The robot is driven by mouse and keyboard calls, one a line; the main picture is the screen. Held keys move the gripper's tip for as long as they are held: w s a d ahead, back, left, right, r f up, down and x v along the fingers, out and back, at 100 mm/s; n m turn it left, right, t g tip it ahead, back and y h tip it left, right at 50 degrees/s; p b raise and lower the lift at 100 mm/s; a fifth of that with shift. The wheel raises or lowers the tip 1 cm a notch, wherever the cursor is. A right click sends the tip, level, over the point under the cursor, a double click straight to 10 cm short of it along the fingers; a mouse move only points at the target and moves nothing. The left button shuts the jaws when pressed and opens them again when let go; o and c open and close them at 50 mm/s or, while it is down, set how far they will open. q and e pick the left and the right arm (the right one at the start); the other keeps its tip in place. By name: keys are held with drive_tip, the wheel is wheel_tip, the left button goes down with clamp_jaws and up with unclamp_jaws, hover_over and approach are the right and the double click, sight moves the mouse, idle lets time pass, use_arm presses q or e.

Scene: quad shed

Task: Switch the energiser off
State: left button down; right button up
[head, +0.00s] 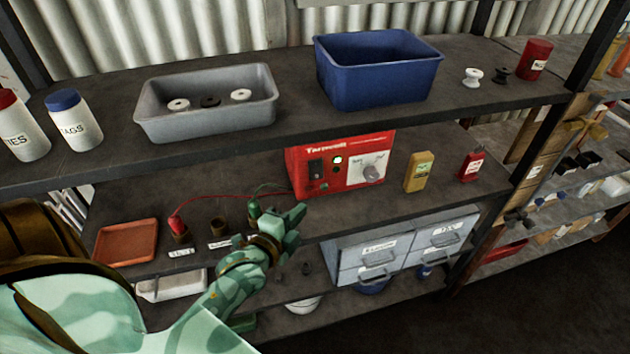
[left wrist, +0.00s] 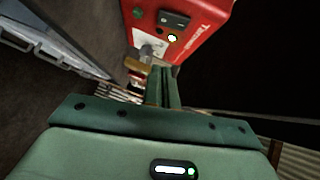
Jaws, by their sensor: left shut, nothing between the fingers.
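The energiser (head: 329,183) is a red box on the middle shelf, with a black switch (head: 316,168), a small lit lamp (head: 338,160) and a dial (head: 371,173) on its front. It also shows upside down at the top of the left wrist view (left wrist: 205,28), with its switch (left wrist: 176,20) and a glowing lamp (left wrist: 172,38). I cannot tell the switch's position. My left gripper (head: 298,212) is shut and empty, in front of the shelf, just below and left of the energiser. Its fingers (left wrist: 164,88) point toward the box, apparently apart from it. My right gripper is out of view.
Red and green leads run left from the energiser to small posts. An orange tray (head: 127,242) lies at left, a yellow device (head: 418,172) and a red one (head: 472,165) at right. Grey drawers (head: 352,258) sit below. The upper shelf holds a grey tub (head: 205,122) and blue bin (head: 375,85).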

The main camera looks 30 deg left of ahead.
use_arm(q)
drive_tip(key=b, duration=0.1)
approach(319, 178)
drive_tip(key=w+d, duration=0.3)
drive_tip(key=w, duration=0.1)
drive_tip(key=w+a, duration=0.2)
drive_tip(key=shift+w+a+b, duration=0.35)
drive_tip(key=shift+a, duration=0.05)
drive_tip(key=shift+a+f+b, duration=0.1)
drive_tip(key=shift+f+b, duration=0.05)
drive_tip(key=shift+b, duration=0.25)
drive_tip(key=shift+w+a+f+m+t+b, duration=0.25)
drive_tip(key=shift+f+b, duration=0.2)
drive_tip(key=shift+b, duration=0.4)
drive_tip(key=shift+s+d+r+p, duration=0.1)
drive_tip(key=shift+r+p, duration=0.4)
drive_tip(key=shift+f, duration=0.1)
